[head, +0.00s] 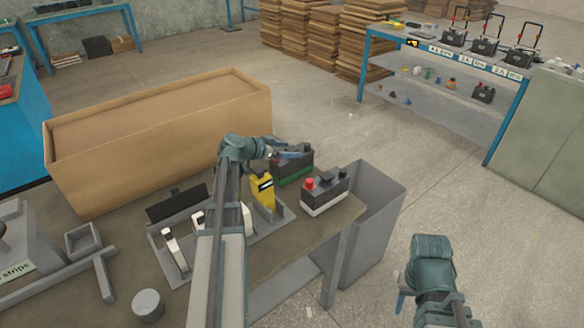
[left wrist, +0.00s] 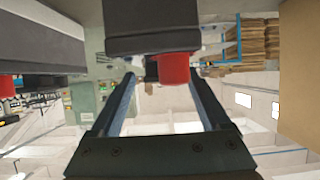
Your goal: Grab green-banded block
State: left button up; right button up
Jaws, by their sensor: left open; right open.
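The green-banded block (head: 294,168) is a dark battery-like block with a green stripe low on its side, standing upright near the table's far edge. My left gripper (head: 288,154) is open at its top and hides part of it. In the left wrist view, a dark block (left wrist: 152,22) with a red terminal (left wrist: 174,68) is ahead of my open left gripper (left wrist: 160,80); its band is out of sight there. The terminal lies between the fingertip lines; I cannot tell whether they touch. My right gripper (head: 401,302) is open and empty, low at the right, off the table.
A white-banded block (head: 325,196) with a red terminal stands close by on the right. A yellow tool (head: 262,192) stands in a grey tray on the left. A grey bin (head: 370,225) adjoins the table's right end. A large cardboard box (head: 160,135) is behind.

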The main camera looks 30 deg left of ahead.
pick_arm(q)
jog(key=shift+w, duration=0.1)
grip_shut()
dwell(0.3)
dwell(1.0)
